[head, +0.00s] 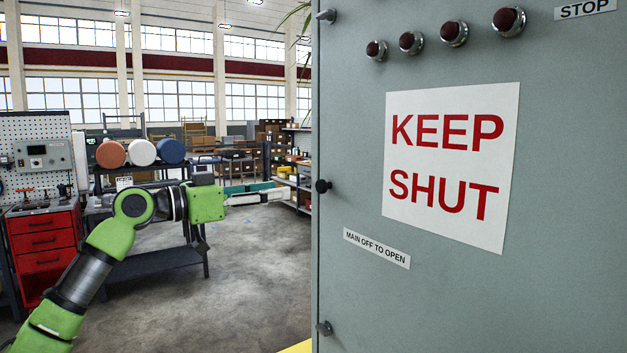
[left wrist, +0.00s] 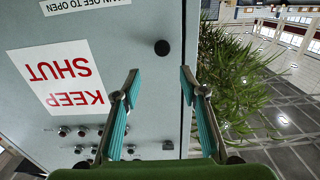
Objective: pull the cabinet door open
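The grey cabinet door (head: 450,290) fills the right of the head view and carries a "KEEP SHUT" sign (head: 450,165). It looks shut. A small black knob (head: 322,185) sits near its left edge. My left gripper (head: 286,192) is just left of the knob and apart from it, pointing right. The left wrist view, which is upside down, shows the gripper (left wrist: 160,76) open and empty with teal pads. The knob (left wrist: 162,47) lies beyond the fingertips, between their lines. My right gripper is in neither view.
Red indicator lamps (head: 453,33) and a "MAIN OFF TO OPEN" label (head: 377,248) are on the door. A leafy plant (left wrist: 235,80) stands beside the cabinet. A red drawer unit (head: 45,250) and a dark rack with rolls (head: 142,152) stand at left. The floor left of the cabinet (head: 265,260) is clear.

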